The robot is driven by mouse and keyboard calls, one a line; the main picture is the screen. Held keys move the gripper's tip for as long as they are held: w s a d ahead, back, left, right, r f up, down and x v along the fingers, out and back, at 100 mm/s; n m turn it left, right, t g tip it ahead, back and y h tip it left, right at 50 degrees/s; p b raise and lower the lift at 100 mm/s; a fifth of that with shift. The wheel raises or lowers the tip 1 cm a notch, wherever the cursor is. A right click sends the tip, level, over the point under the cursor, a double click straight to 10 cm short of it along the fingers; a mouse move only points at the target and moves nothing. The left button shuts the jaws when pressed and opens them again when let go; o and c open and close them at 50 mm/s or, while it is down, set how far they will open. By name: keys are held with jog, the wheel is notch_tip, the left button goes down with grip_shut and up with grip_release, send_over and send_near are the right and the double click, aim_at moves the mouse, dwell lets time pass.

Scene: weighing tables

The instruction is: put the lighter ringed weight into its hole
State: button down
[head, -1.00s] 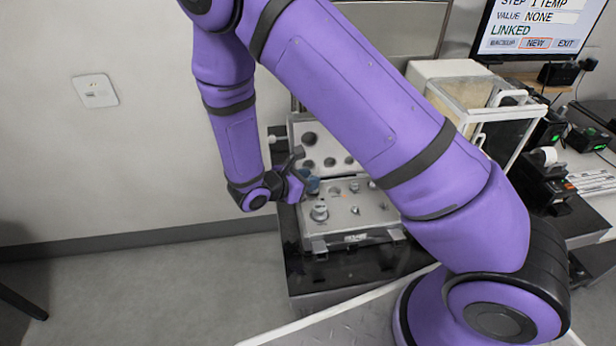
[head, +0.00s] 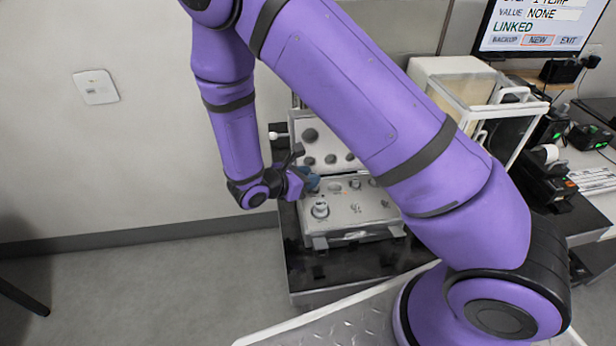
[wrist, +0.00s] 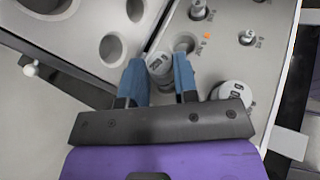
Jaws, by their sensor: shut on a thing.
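My gripper (wrist: 160,75) has blue fingers and is shut on a grey metal weight (wrist: 158,63) with a marked top that I cannot read clearly. In the wrist view the weight is beside an empty round hole (wrist: 185,43) in the case's panel, with a small orange mark next to it. Whether the weight touches the panel I cannot tell. In the head view my gripper (head: 312,183) is over the left rear of the open weight case (head: 345,222), and the held weight is hidden there. No ring can be made out on it.
A larger weight (wrist: 232,92) stands close right of the fingers, and it also shows in the head view (head: 320,209). Smaller weights (wrist: 247,37) stand beyond. The raised lid (head: 318,143) has several round hollows. A glass-sided balance (head: 485,95) stands to the right.

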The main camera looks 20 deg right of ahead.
jog(key=shift+f, duration=1.5)
dwell(0.4)
jog(key=c, duration=0.8)
grip_release()
jog(key=v, duration=1.1)
jog(key=s+d+r+m+g+y, duration=0.25)
jog(key=d+r+m, duration=0.35)
jog(key=r, duration=0.5)
jog(key=s+d+r+m+g+y, duration=0.25)
jog(key=d+r+m, duration=0.3)
jog(key=r, duration=0.45)
jog(key=s+d+r+m+t+y, duration=0.3)
jog(key=s+r+m+y, duration=0.1)
jog(key=s+r, duration=0.3)
jog(key=s+d+r+m+t+y, duration=0.3)
jog(key=s+d+r+m, duration=0.1)
jog(key=s+r+m, duration=0.2)
jog(key=shift+s+r+y, duration=0.4)
jog(key=shift+s+r, duration=0.45)
jog(key=shift+s, duration=0.25)
